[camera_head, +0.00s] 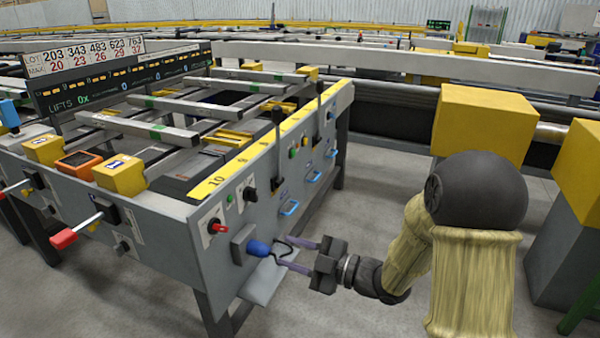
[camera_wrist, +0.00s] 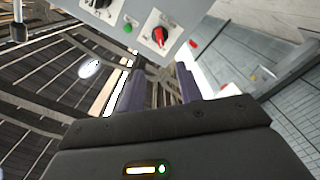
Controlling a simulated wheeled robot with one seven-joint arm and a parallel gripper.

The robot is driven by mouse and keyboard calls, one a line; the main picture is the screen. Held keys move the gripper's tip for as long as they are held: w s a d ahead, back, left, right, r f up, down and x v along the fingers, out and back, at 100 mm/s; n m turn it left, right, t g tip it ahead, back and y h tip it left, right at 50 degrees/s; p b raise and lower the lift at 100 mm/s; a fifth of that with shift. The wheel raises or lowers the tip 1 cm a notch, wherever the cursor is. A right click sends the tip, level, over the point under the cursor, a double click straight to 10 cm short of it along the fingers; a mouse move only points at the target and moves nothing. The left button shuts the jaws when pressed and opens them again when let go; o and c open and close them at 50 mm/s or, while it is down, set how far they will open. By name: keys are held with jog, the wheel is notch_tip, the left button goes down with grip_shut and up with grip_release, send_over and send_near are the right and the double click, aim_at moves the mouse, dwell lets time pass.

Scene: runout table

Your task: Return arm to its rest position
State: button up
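My gripper (camera_head: 286,252) is beside the right end of the grey runout table's front panel (camera_head: 215,280), low and close to it. Its two purple fingers are apart, with nothing visibly held between them. In the wrist view my gripper (camera_wrist: 158,84) also shows its fingers spread, with a gap between them. My arm is bent and reaches left from the lower right of the head view. A blue plug-like knob (camera_head: 258,248) with a black cord is on the panel just left of the fingertips.
A red switch (camera_head: 217,227) is above the blue knob; a red switch (camera_wrist: 160,35) also shows in the wrist view. A grey flap (camera_head: 262,285) juts out below. Yellow blocks (camera_head: 484,120) stand at the right. Bare floor (camera_head: 380,190) lies between.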

jog(key=w+d+f+m+t+h+p, duration=0.2)
jog(key=d+f+m+t+h+p, duration=0.1)
jog(key=d+m+h, duration=0.95)
jog(key=s+d+m+g+h+p, duration=0.2)
jog(key=s+d+m+g+h, duration=0.25)
jog(key=s+m+g, duration=0.75)
jog(key=s+r+n+t+p, duration=0.2)
jog(key=s+r+t+p, duration=0.1)
jog(key=r+p, duration=3.4)
jog(key=shift+s+d+r+t+y+p, duration=0.2)
jog(key=shift+d+t+y+p, duration=0.1)
jog(key=shift+t, duration=0.5)
